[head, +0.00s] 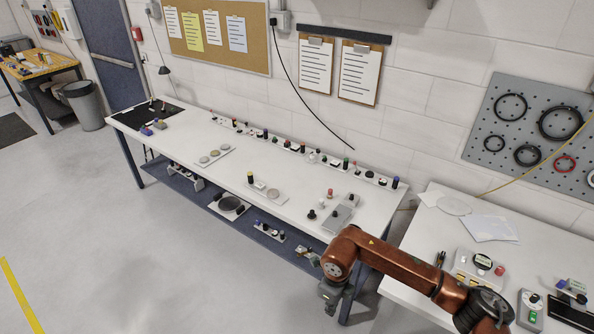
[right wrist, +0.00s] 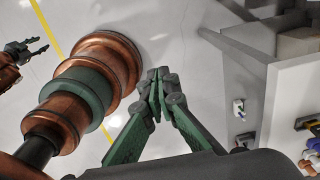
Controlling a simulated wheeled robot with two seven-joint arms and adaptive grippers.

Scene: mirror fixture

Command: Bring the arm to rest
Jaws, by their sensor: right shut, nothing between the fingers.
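My right arm comes in at the lower right of the head view and bends down in front of the long white table. My right gripper (head: 331,299) hangs by the table's front right corner, pointing down. In the right wrist view the green fingers of the right gripper (right wrist: 160,76) meet at their tips, with nothing between them. My left gripper (right wrist: 32,48) shows at the upper left of the right wrist view. Its dark fingers are apart and empty. It is not in the head view.
The long white table (head: 185,143) carries small knobs, discs and a grey block (head: 337,218). A blue lower shelf (head: 190,195) holds more parts. A second white table (head: 415,240) stands at the right, partly behind my right arm. The floor at the left is clear.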

